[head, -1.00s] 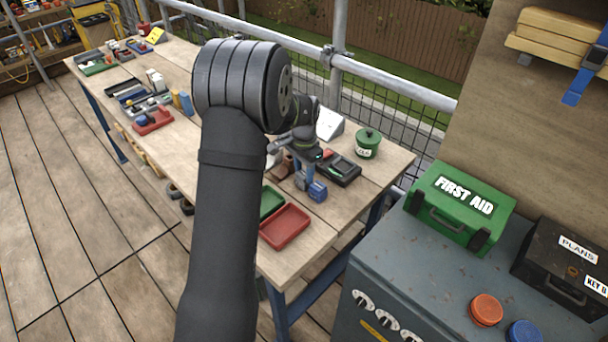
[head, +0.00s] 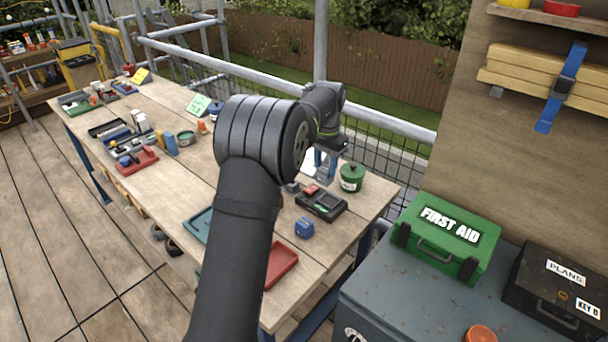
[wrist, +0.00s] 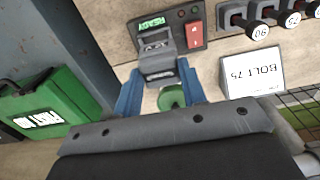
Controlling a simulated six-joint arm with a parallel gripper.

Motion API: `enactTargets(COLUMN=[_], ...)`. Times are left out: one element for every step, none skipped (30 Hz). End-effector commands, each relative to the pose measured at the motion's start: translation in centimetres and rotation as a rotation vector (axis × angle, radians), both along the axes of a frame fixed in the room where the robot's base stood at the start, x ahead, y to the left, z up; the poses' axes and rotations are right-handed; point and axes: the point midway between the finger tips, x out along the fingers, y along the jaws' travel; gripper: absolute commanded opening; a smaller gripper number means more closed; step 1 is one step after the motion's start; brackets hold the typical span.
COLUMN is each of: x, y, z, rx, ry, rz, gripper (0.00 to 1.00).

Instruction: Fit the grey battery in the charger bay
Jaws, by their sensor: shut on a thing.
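My gripper (wrist: 158,84) has blue fingers and is shut on the grey battery (wrist: 157,66) in the wrist view. In that view the battery overlaps the dark charger (wrist: 182,14), which has a READY label and small lights. I cannot tell the gap between battery and charger. In the head view my gripper (head: 325,160) is raised behind the charger (head: 322,206); the battery is not clearly seen there.
A green lidded pot (head: 352,177) stands close to the gripper and charger. A red tray (head: 281,264) lies nearer.

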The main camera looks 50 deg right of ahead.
Motion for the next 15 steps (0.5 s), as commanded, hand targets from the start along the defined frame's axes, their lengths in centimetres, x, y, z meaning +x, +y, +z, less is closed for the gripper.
enactTargets(x=[-0.5, -0.6, -0.8, -0.9, -1.0, -1.0, -1.1, -1.1, -1.1, -1.1, -1.1, -1.1, -1.1, -1.1, -1.1], y=[-0.8, -1.1, -1.4, -1.6, -1.7, -1.8, -1.8, -1.8, -1.8, -1.8, -1.8, -1.8, -1.8, -1.8, -1.8], z=[0.1, 0.1, 0.2, 0.2, 0.2, 0.1, 0.0, -0.1, -0.3, -0.5, -0.7, -1.0, -1.2, -1.5, -1.8], rx=[-0.002, -0.001, 0.000, -0.001, -0.001, -0.001, -0.001, 0.000, 0.000, 0.000, 0.000, 0.000, 0.000, 0.001, 0.001], ry=[-0.001, -0.001, 0.000, 0.000, -0.001, -0.001, 0.000, 0.000, 0.000, 0.000, 0.000, 0.000, 0.000, 0.000, 0.000], rz=[0.003, 0.006, 0.011, 0.013, 0.015, 0.016, 0.016, 0.017, 0.017, 0.017, 0.017, 0.017, 0.017, 0.016, 0.016], gripper=[0.09, 0.09, 0.09, 0.09, 0.09, 0.09, 0.09, 0.09, 0.09, 0.09, 0.09, 0.09, 0.09, 0.09, 0.09])
